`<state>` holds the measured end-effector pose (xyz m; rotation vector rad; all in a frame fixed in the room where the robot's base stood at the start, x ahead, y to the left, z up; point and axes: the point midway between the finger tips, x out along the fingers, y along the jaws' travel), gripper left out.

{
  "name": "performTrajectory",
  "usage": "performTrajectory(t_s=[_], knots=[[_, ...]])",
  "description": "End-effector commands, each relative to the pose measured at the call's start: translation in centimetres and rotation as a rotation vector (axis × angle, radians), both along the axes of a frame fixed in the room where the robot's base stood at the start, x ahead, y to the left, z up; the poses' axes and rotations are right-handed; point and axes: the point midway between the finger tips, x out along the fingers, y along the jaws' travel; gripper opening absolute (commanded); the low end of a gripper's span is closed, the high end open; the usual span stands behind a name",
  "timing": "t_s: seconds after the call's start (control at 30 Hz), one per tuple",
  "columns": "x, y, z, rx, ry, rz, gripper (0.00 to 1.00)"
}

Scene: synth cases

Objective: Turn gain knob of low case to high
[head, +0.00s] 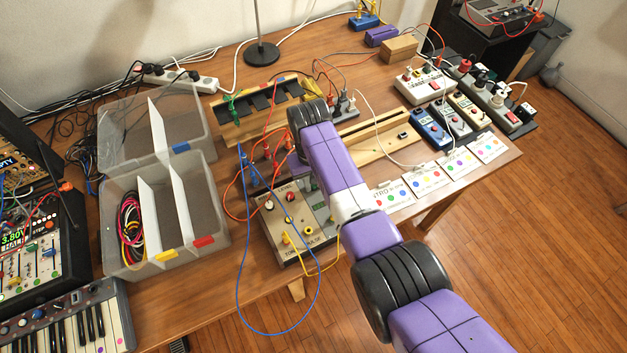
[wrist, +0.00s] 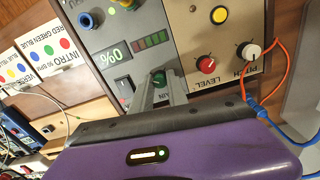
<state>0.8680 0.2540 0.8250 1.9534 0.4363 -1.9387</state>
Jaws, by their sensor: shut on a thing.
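The low case (head: 273,229) lies on the table in the head view, partly hidden by my arm. In the wrist view its panel (wrist: 192,43) fills the upper middle. The green gain knob (wrist: 158,78) sits on the grey part, between the fingertips of my gripper (wrist: 157,86). My gripper is shut on this knob; the fingers cover part of it, and its pointer is too small to read. A small display (wrist: 110,54) shows a zero and a percent sign, upside down. A bar meter (wrist: 152,40) is beside it. The head view hides my fingertips behind the arm.
An orange cable (wrist: 283,62) and a blue cable (head: 243,270) hang close by. A divided plastic box (head: 213,235) stands left of the case.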

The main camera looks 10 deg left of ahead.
Motion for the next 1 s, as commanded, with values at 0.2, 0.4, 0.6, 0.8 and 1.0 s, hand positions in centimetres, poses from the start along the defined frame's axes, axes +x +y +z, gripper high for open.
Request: performTrajectory(t_s=[0.2,0.4,0.6,0.8,1.0], knots=[[0.03,0.05,0.03,0.000,0.000,-0.130,0.00],[0.04,0.06,0.04,0.000,0.000,-0.199,0.00],[0.05,0.06,0.05,0.000,0.000,-0.227,0.00],[0.05,0.06,0.05,0.000,-0.001,-0.231,0.00],[0.05,0.06,0.05,0.000,0.000,-0.230,0.23]])
